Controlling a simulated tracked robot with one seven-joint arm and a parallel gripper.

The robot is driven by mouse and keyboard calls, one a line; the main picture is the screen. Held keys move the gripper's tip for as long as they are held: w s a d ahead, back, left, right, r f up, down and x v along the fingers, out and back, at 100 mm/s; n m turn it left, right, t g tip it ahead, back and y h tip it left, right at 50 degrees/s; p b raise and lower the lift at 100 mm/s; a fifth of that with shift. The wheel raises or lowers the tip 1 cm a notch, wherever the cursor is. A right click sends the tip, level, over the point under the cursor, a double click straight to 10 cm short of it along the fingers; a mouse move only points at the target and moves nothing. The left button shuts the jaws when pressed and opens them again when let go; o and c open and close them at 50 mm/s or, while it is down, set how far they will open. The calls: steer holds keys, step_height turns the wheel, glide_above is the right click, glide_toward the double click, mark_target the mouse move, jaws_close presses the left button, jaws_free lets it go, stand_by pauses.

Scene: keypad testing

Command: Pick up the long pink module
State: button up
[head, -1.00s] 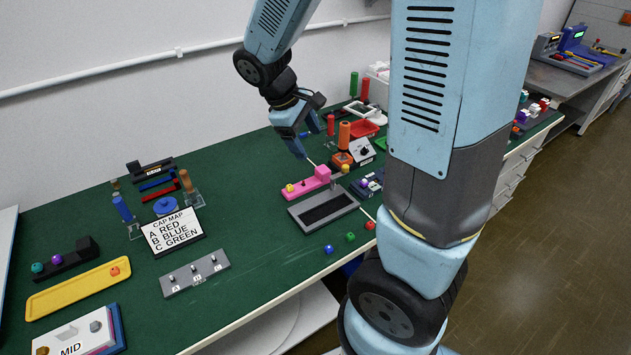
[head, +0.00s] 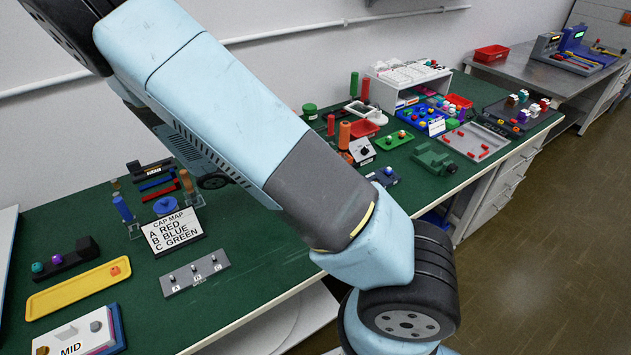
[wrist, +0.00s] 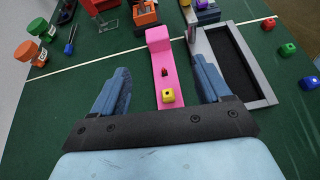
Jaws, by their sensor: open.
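The long pink module (wrist: 163,72) lies on the green table in the wrist view. My gripper (wrist: 160,84) is open, with one blue finger on each side of the module and a visible gap to each. I cannot tell how high the fingertips are above the table. In the head view my own arm hides the module and the gripper.
A grey tray with a dark inside (wrist: 262,90) lies close to the right finger. Red, green and blue cubes (wrist: 287,49) lie beyond it. Orange and green containers (wrist: 27,50) stand at the far left. The table left of the module is mostly clear.

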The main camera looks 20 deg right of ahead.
steer(key=shift+w+a+f+n+t, duration=0.15)
steer(key=shift+w+f+n+t, duration=0.15)
steer(key=shift+f+n, duration=0.1)
steer(key=shift+d+f+h, duration=0.1)
steer(key=shift+d+h, duration=0.15)
steer(key=shift+h, duration=0.05)
steer(key=x, duration=0.8)
steer(key=shift+a, duration=0.1)
steer(key=shift+x, duration=2.7)
steer(key=shift+s, duration=0.1)
steer(key=shift+c, duration=0.2)
steer(key=c, duration=1.1)
